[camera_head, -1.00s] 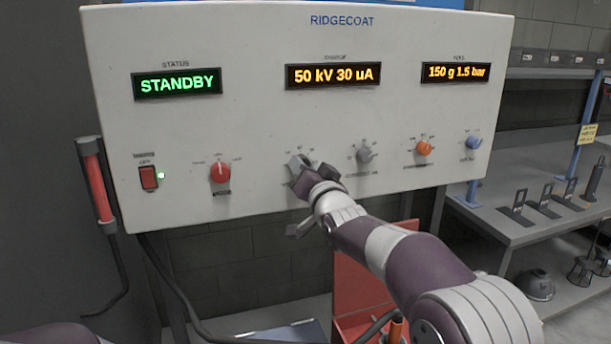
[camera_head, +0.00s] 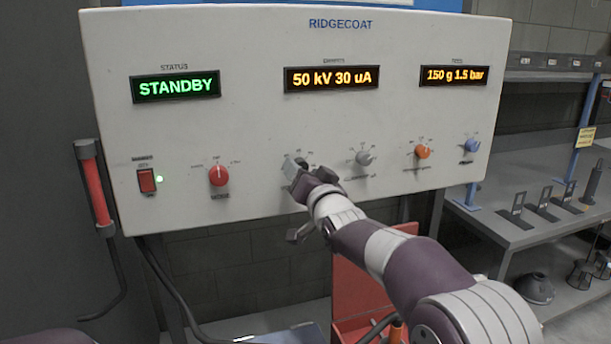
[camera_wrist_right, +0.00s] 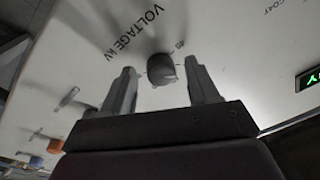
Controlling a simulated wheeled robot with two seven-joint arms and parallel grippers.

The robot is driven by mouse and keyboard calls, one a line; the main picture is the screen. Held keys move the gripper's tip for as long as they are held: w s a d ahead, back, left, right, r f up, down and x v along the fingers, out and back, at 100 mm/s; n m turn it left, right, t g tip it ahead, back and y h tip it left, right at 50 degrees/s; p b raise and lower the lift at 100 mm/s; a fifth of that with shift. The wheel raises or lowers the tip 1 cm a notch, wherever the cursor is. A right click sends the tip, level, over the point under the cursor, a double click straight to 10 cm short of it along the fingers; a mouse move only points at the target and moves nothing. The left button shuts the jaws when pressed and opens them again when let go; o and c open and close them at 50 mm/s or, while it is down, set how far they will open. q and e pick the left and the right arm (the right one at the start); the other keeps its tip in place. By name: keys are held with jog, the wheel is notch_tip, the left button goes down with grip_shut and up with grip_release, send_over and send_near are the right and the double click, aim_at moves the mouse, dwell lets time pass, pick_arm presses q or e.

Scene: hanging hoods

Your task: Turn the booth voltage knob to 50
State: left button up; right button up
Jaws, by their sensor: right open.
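The booth voltage knob (camera_wrist_right: 161,69) is dark grey and sits on the white panel between my right gripper's fingers in the right wrist view, with gaps on both sides. The printed word VOLTAGE kV and a scale mark show near it. In the head view the knob (camera_head: 302,164) is mostly hidden behind my right gripper (camera_head: 296,175), which is open at the panel. The fingers also show apart in the right wrist view (camera_wrist_right: 161,90). The middle display (camera_head: 332,79) reads 50 kV 30 uA. My left gripper is not in view.
The status display (camera_head: 176,86) reads STANDBY. A red switch (camera_head: 147,180), a red mode knob (camera_head: 218,176), a grey knob (camera_head: 364,158), an orange knob (camera_head: 422,152) and a blue knob (camera_head: 472,146) share the panel. A shelf (camera_head: 490,230) stands at right.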

jog(key=b+v, duration=0.3)
jog(key=v, duration=0.9)
jog(key=shift+s, duration=0.35)
jog(key=shift+d, duration=0.1)
jog(key=s+d+f+n+g+h+p, duration=0.25)
jog(key=s+f+g, duration=0.2)
jog(key=f, duration=0.45)
jog(key=s+d+f+n+g+h+p, duration=0.15)
jog(key=s+d+f+g, duration=0.3)
jog(key=f, duration=0.55)
jog(key=s+d+f+m+g+h+p, duration=0.1)
jog(key=s+d+f+g+p, duration=0.1)
jog(key=s, duration=0.6)
jog(key=s+d+f+g+h+p, duration=0.1)
jog(key=s+d+g+p, duration=0.4)
jog(key=s, duration=0.3)
jog(key=shift+s+d+f+m+g, duration=0.15)
jog(key=shift+s+f+m+g, duration=0.15)
jog(key=shift+f+m, duration=0.1)
